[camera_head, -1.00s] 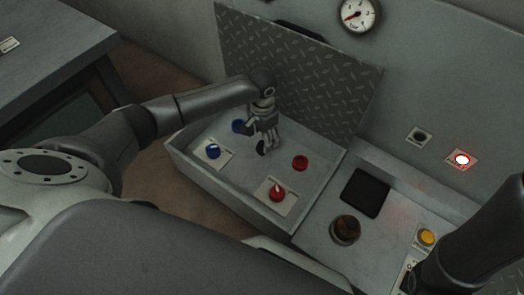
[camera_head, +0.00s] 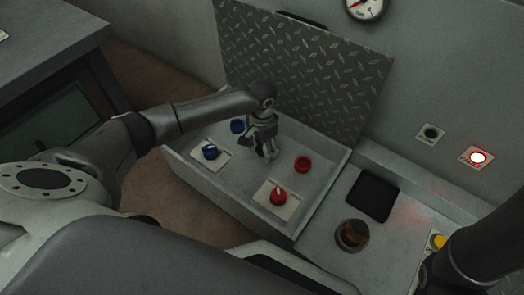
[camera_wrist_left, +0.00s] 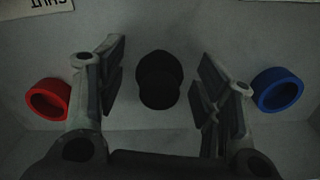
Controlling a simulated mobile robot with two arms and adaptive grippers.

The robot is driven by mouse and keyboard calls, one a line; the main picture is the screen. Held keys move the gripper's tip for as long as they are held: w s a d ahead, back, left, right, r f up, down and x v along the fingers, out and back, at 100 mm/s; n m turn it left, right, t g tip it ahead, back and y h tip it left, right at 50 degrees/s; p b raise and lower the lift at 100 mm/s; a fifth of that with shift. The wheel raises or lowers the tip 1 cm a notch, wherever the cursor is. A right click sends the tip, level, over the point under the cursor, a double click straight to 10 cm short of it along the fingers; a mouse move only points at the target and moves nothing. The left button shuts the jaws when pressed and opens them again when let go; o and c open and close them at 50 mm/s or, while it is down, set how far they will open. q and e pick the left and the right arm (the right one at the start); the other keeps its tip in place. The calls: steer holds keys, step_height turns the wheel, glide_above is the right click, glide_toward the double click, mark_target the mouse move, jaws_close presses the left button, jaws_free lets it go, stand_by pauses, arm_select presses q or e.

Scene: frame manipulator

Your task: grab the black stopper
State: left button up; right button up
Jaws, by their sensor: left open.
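The black stopper (camera_wrist_left: 158,80) stands in the middle of the left wrist view, between the two open fingers of my left gripper (camera_wrist_left: 158,92). A gap shows on each side of it, so neither finger touches it. In the head view my left gripper (camera_head: 263,149) points down into the open box (camera_head: 225,180), low over its floor. There the gripper hides the stopper, or it cannot be told from the dark fingers. My right arm shows at the lower right of the head view, but its gripper is out of the picture.
A blue ring (camera_head: 237,126) and a red ring (camera_head: 302,163) lie on either side of the gripper. A blue knob (camera_head: 210,152) and a red knob (camera_head: 278,196) sit nearer. The raised lid (camera_head: 310,75) stands behind. A black pad (camera_head: 373,194) and brown round object (camera_head: 352,235) are right.

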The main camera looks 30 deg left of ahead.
arm_select(q)
steer(key=c, duration=1)
steer(key=shift+r, duration=0.1)
